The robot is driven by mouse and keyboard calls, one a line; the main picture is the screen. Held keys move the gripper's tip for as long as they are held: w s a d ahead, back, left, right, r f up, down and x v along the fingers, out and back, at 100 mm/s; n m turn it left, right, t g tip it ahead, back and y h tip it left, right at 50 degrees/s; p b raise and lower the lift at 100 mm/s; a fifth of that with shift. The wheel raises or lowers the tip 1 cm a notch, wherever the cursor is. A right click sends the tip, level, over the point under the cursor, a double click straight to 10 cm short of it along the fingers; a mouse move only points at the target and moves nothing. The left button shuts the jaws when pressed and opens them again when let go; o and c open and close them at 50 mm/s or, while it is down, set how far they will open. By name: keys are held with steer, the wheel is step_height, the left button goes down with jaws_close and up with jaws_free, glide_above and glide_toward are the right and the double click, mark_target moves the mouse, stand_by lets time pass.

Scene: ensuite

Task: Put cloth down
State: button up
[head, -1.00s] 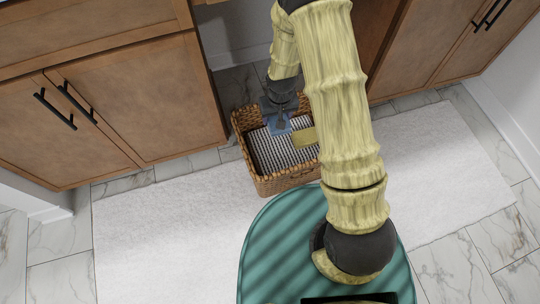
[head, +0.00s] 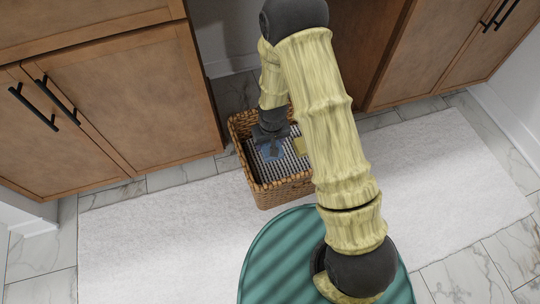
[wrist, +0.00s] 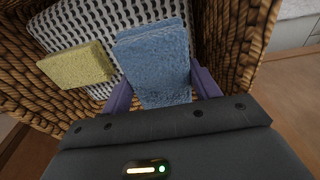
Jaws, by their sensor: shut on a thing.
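A blue cloth (wrist: 155,62) is between the fingers of my gripper (wrist: 163,92) in the wrist view, and the gripper is shut on it. In the head view the blue cloth (head: 270,151) shows small, inside the wicker basket (head: 280,193), under my gripper (head: 271,143). The basket has a black-and-white patterned lining or fabric (wrist: 88,28) inside. A yellow cloth or sponge (wrist: 77,64) lies on it to the left of the blue cloth. I cannot tell whether the blue cloth touches the fabric.
The basket stands at the back edge of a white rug (head: 170,235) on marble-look tiles. Wooden cabinets (head: 150,95) with black handles stand left and right of it. The rug is clear on both sides.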

mark_target(270, 144)
steer(key=shift+f+b, duration=0.45)
steer(key=shift+f, duration=0.95)
steer(key=shift+f, duration=0.1)
step_height(270, 144, down, 4)
steer(key=b, duration=0.2)
steer(key=shift+b, duration=0.35)
steer(key=shift+r, duration=0.2)
steer(key=o, duration=0.9)
steer(key=shift+f, duration=0.1)
steer(key=r+p, duration=0.2)
steer(key=r, duration=0.1)
steer(key=r+p, duration=0.3)
steer(key=r, duration=0.1)
steer(key=s+r+p, duration=0.1)
steer(key=r+p, duration=0.2)
steer(key=r, duration=0.1)
steer(key=shift+s+d+r, duration=0.1)
steer(key=shift+d+r, duration=0.05)
steer(key=shift+r, duration=0.1)
steer(key=shift+s+r, duration=0.1)
steer(key=shift+r, duration=0.25)
